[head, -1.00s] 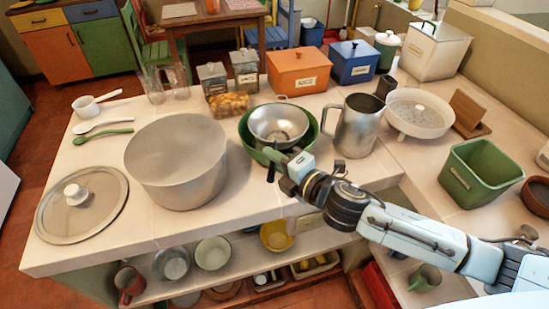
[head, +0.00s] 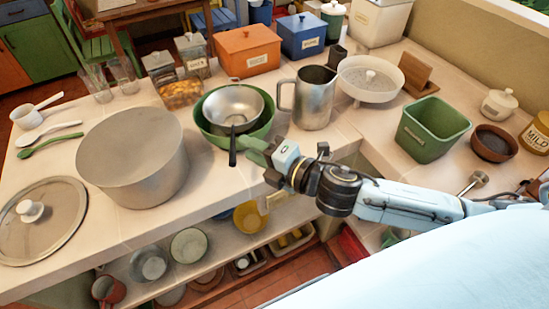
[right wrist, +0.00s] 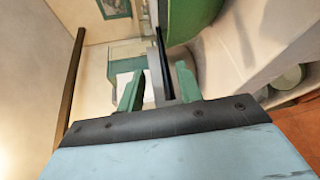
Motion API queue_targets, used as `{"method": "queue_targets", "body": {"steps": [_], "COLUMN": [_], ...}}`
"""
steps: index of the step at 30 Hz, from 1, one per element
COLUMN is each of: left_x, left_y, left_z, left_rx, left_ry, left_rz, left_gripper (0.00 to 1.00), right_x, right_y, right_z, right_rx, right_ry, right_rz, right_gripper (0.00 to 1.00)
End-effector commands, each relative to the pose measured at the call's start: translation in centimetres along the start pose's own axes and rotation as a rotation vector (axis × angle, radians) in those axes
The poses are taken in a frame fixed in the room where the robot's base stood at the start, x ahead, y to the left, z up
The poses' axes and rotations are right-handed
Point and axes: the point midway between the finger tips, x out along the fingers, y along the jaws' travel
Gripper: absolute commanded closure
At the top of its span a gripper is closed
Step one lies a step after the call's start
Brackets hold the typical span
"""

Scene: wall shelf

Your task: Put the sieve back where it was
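The sieve (head: 233,104) is a round metal bowl with a dark handle (head: 232,157). It rests inside a green bowl (head: 205,132) on the counter, with its handle pointing toward the counter's front. My right gripper (head: 247,144) is beside the handle, just in front of the green bowl. In the right wrist view the two green fingers (right wrist: 160,90) stand apart. The dark handle (right wrist: 162,65) lies between them, nearer the right finger; I see no clear grip on both sides. My left gripper is not in view.
A large metal pot (head: 130,155) stands left of the bowls, and a metal pitcher (head: 314,97) stands to the right. A white strainer dish (head: 371,80) and a green bin (head: 431,130) are farther right. Canisters line the back. Shelves with bowls lie below the counter.

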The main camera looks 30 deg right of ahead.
Motion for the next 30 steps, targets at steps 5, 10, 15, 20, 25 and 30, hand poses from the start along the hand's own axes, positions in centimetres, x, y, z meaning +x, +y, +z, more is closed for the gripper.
{"method": "queue_targets", "body": {"steps": [5, 10, 15, 20, 25, 30], "left_x": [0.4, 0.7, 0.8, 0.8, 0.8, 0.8], "left_y": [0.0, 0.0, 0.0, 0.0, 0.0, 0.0], "left_z": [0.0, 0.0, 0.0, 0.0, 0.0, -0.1], "left_rx": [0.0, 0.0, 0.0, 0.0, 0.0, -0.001], "left_ry": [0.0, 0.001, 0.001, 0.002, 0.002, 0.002], "left_rz": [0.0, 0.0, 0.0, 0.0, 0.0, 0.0], "left_gripper": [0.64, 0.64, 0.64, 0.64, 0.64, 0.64], "right_x": [-3.2, -5.0, -6.0, -6.2, -6.2, -6.1], "right_y": [-0.2, -0.2, 0.0, 0.0, 0.1, 0.0], "right_z": [-0.1, 0.0, 0.0, 0.0, 0.0, 0.0], "right_rx": [0.0, 0.001, 0.0, 0.0, 0.0, 0.0], "right_ry": [0.002, 0.0, 0.001, 0.001, 0.001, 0.0], "right_rz": [-0.003, -0.001, 0.001, 0.001, 0.002, 0.001], "right_gripper": [0.64, 0.64, 0.64, 0.64, 0.64, 0.64]}}
